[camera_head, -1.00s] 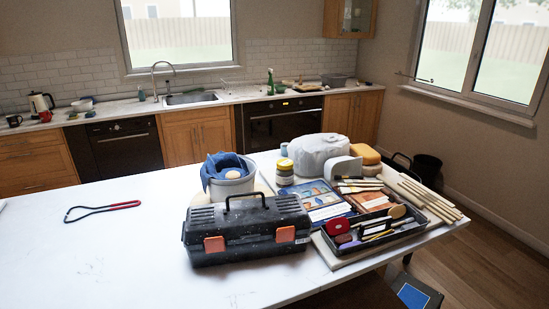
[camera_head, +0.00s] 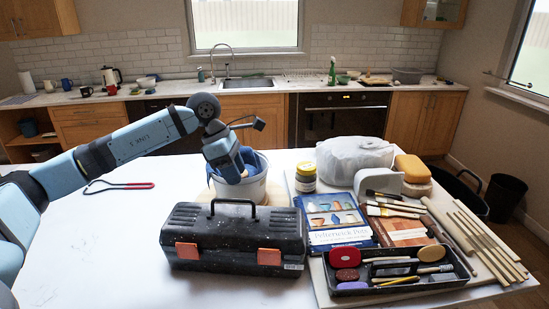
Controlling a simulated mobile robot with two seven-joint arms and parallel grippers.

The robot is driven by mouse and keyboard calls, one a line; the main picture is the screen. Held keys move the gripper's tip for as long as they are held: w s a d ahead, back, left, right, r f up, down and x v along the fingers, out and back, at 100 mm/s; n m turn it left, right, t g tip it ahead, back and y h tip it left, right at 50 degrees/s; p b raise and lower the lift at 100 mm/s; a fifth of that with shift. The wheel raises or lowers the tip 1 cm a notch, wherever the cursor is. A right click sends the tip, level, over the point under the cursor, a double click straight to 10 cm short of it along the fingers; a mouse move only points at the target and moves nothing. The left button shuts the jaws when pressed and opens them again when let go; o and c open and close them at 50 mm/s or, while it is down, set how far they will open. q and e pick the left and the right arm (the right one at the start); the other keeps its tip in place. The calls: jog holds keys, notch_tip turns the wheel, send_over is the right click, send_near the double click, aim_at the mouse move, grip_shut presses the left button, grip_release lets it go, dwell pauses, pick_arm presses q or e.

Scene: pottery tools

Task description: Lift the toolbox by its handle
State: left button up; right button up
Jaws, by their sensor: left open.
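The black toolbox (camera_head: 235,240), with two orange latches on its front, sits upright on the white table in the head view. Its thin black handle (camera_head: 233,202) stands up from the lid. My left arm reaches in from the left. My left gripper (camera_head: 231,177) is open, pointing down above and behind the handle, in front of the bucket in the picture. It appears apart from the handle, and its fingers are small and dark, hard to make out. My right gripper is not in view.
Behind the toolbox stands a grey bucket (camera_head: 255,186) with blue cloth. To the right are a yellow-lidded jar (camera_head: 305,178), a book (camera_head: 338,222), a black tool tray (camera_head: 440,278) and wooden sticks (camera_head: 490,245). A red-handled wire tool (camera_head: 130,186) lies left. The table's left front is clear.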

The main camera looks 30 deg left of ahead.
pick_arm(q)
jog(key=shift+w+a+f+y+b, duration=0.15)
jog(key=shift+a+f+y+b, duration=0.15)
jog(key=shift+a+b, duration=0.2)
jog(key=shift+w+a+f+y+b, duration=0.15)
jog(key=shift+a+f+y+b, duration=0.2)
jog(key=shift+a, duration=0.2)
jog(key=shift+f+b, duration=1.4)
jog(key=shift+f, duration=0.9)
notch_tip(320, 180, down, 2)
jog(key=shift+f+b, duration=0.25)
jog(key=shift+b, duration=0.75)
jog(key=shift+f, duration=0.2)
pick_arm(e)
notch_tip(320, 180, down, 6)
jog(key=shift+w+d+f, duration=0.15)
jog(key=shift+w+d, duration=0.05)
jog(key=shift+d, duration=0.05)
pick_arm(q)
grip_shut()
